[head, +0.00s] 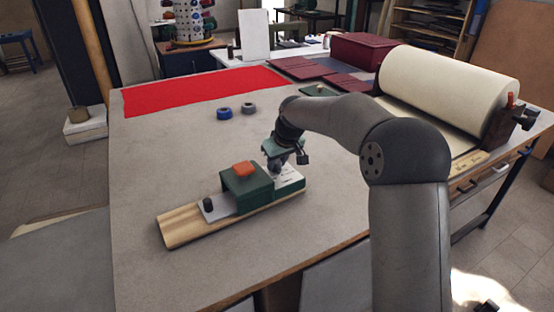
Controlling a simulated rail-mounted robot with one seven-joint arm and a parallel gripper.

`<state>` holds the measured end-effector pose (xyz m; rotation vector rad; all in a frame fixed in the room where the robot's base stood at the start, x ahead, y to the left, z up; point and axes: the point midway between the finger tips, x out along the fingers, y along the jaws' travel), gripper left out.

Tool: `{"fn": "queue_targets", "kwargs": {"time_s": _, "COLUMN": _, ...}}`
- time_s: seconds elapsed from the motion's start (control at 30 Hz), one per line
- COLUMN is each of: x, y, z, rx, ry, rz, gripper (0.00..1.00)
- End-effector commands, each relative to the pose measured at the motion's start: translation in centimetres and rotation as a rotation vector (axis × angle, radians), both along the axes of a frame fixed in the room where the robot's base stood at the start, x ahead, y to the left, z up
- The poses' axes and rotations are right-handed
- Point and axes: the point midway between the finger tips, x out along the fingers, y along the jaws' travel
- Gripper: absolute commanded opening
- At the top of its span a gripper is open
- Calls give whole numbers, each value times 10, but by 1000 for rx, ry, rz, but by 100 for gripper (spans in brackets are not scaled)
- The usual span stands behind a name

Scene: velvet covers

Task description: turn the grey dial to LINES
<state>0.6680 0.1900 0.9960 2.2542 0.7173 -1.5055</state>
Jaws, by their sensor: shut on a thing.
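The green device (247,186) with an orange top piece (244,168) sits on a wooden board (182,226) on the table. A white label panel (290,181) lies at its right end; its lettering is too small to read. My gripper (275,167) reaches down over that end, beside the label. It is shut on the grey dial, which is mostly hidden by the fingers, so the setting it points to cannot be told. A small dark knob (208,204) stands on the grey plate at the device's left end.
A blue roll (224,113) and a grey roll (248,109) lie on the table behind the device. A red cloth (205,91) covers the back left. A large cream roll (447,88) stands at the right. The table's left part is clear.

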Motion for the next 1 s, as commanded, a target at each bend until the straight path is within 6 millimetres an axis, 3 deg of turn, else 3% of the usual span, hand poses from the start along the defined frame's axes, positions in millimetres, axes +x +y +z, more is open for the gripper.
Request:
{"fn": "queue_targets", "kwargs": {"time_s": 0.4, "x": 1, "y": -1, "z": 1, "rx": -1, "ry": -1, "rz": 174, "gripper": 6}}
{"fn": "queue_targets", "kwargs": {"time_s": 0.93, "x": 1, "y": -1, "z": 0, "rx": -1, "ry": -1, "rz": 193, "gripper": 6}}
{"fn": "queue_targets", "kwargs": {"time_s": 0.97, "x": 1, "y": -1, "z": 0, "rx": -1, "ry": -1, "rz": 193, "gripper": 37}}
{"fn": "queue_targets", "kwargs": {"time_s": 1.0, "x": 1, "y": -1, "z": 0, "rx": -1, "ry": -1, "rz": 193, "gripper": 48}}
